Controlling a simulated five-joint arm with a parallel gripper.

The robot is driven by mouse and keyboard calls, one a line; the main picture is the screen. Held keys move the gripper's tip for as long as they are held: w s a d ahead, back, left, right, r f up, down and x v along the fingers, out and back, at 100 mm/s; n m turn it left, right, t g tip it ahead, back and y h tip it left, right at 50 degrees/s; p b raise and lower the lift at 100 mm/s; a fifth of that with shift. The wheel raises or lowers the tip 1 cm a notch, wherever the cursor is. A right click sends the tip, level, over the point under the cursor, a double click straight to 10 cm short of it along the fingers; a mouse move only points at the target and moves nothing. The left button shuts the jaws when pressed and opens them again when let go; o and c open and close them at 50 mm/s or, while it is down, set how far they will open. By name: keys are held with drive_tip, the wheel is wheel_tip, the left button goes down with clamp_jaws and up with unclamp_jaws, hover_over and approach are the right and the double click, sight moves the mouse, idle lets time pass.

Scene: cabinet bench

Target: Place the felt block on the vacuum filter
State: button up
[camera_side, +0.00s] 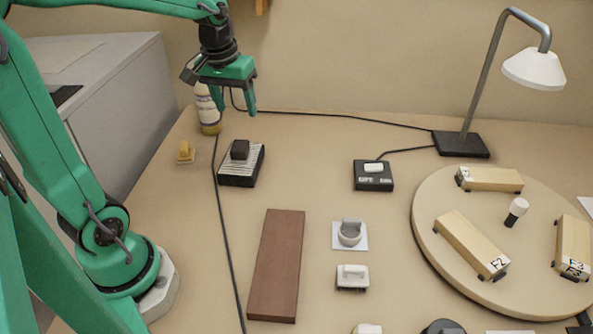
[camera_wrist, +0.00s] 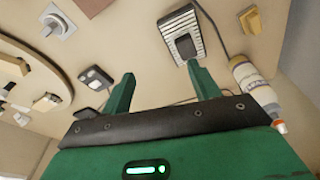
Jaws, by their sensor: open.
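A small dark block, which looks like the felt block (camera_side: 239,149), sits on top of the black-framed, white-pleated vacuum filter (camera_side: 238,180) on the bench, near the filter's back edge. In the wrist view the block (camera_wrist: 184,45) lies on the near end of the striped filter (camera_wrist: 177,20). My gripper (camera_side: 236,107) is above the bench, above and behind the block and apart from it. In the wrist view its two green fingers (camera_wrist: 160,70) are spread with nothing between them.
A bottle (camera_side: 209,115) stands behind the filter, and a small yellow piece (camera_side: 185,153) lies to its left. A black switch box (camera_side: 373,177), a brown board (camera_side: 277,265) and a round turntable (camera_side: 440,205) with wooden blocks are on the bench. A cable (camera_side: 222,215) runs past the filter.

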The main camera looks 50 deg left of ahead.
drive_tip(key=s+d+r+m+t, duration=0.1)
drive_tip(key=s+d+m+t, duration=0.2)
drive_tip(key=s+d, duration=0.6)
drive_tip(key=s+m, duration=0.2)
drive_tip(key=shift+d+r+m+t+h, duration=0.3)
drive_tip(key=shift+d+m, duration=0.05)
drive_tip(key=shift+m, duration=0.05)
